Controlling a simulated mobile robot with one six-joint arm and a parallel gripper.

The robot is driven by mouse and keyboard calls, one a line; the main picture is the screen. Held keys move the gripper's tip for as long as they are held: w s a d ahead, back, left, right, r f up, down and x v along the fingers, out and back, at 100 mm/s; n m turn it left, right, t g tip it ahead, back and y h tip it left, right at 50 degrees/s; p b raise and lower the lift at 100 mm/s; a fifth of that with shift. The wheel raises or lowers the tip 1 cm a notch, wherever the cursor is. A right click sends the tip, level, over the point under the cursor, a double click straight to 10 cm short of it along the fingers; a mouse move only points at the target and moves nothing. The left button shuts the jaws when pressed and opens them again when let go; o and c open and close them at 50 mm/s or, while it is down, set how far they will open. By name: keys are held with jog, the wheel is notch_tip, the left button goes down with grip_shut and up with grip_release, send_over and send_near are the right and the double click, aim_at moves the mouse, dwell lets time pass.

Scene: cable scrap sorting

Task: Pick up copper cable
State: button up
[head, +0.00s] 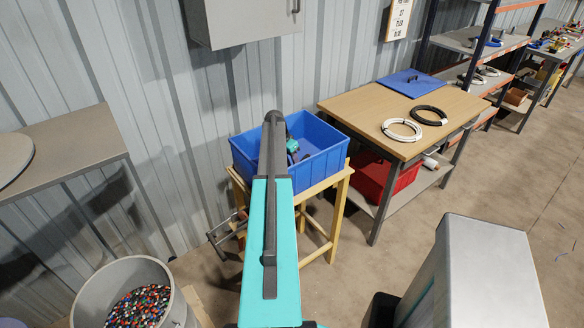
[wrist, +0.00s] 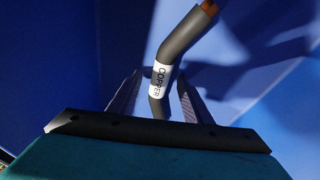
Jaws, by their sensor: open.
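The copper cable (wrist: 183,35) is a short, bent dark grey piece with a white COPPER label and bare copper showing at its upper end in the wrist view. It lies in a blue bin (wrist: 50,70). My gripper (wrist: 160,98) is open, with one finger on each side of the cable's labelled lower part. I cannot tell whether either finger touches it. In the head view the blue bin (head: 318,166) stands on a wooden stand, and my arm reaches into it. The cable is not discernible there.
A wooden table (head: 360,107) at right holds a white cable coil (head: 402,130), a black coil (head: 428,116) and a blue lid (head: 411,83). A red crate (head: 375,178) sits below. The bin walls surround my gripper. A bucket of colored granules (head: 133,272) stands front left.

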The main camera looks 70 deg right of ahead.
jog(key=shift+a+f, duration=0.1)
jog(key=shift+f, duration=0.15)
jog(key=shift+s, duration=0.1)
grip_shut()
jog(key=shift+r, duration=0.1)
dwell(0.4)
jog(key=shift+r+b, duration=0.35)
jog(key=shift+r, duration=0.05)
notch_tip(320, 180, up, 9)
jog(key=b, duration=0.3)
jog(key=shift+r, duration=0.15)
dwell(0.4)
